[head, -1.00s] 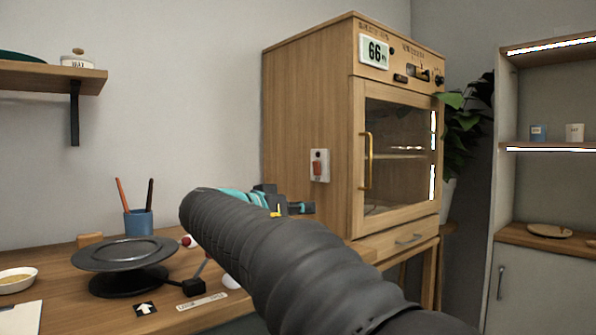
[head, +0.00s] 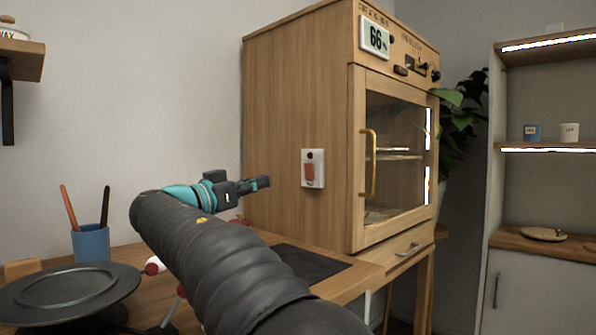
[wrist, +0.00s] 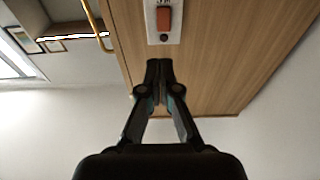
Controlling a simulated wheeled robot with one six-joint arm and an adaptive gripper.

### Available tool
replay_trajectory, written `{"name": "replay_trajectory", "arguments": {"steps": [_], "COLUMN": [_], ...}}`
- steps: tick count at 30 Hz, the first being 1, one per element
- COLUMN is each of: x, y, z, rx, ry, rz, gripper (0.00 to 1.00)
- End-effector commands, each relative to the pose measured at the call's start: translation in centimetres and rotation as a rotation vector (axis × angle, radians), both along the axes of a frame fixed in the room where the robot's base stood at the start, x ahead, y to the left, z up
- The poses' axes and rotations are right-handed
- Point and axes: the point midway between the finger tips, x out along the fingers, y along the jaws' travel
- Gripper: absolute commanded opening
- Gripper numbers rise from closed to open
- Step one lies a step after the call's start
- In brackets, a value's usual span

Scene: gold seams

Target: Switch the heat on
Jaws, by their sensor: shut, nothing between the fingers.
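A white switch plate with an orange-red rocker switch (head: 309,174) is mounted on the left side of the wooden cabinet (head: 290,110). A small dark round spot sits on the plate above the rocker. In the wrist view the rocker switch (wrist: 163,20) is at the top centre, beyond the fingertips. My gripper (head: 262,183) is shut and empty, to the left of the switch in the head view and apart from it. In the wrist view my gripper (wrist: 160,66) points toward the cabinet side, its tips just below the plate in the picture.
The cabinet has a glass door with a brass handle (head: 368,163), a display reading 66 (head: 375,38) and knobs above. A turntable (head: 68,288) and a blue pen cup (head: 91,242) stand on the table at left. A dark mat (head: 308,262) lies near the cabinet.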

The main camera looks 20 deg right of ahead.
Motion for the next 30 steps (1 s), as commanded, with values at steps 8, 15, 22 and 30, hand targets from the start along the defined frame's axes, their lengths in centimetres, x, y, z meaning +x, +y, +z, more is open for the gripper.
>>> {"name": "replay_trajectory", "arguments": {"steps": [8,15,22,30], "x": [0.2,1.3,2.7,4.1], "y": [0.1,-3.2,-7.3,-11.2], "z": [0.1,0.7,1.4,2.1], "rx": [0.001,0.001,0.001,0.001], "ry": [0.001,0.001,0.001,0.001], "rz": [0.008,0.004,0.003,0.003], "gripper": [0.0,0.0,0.0,0.0]}}
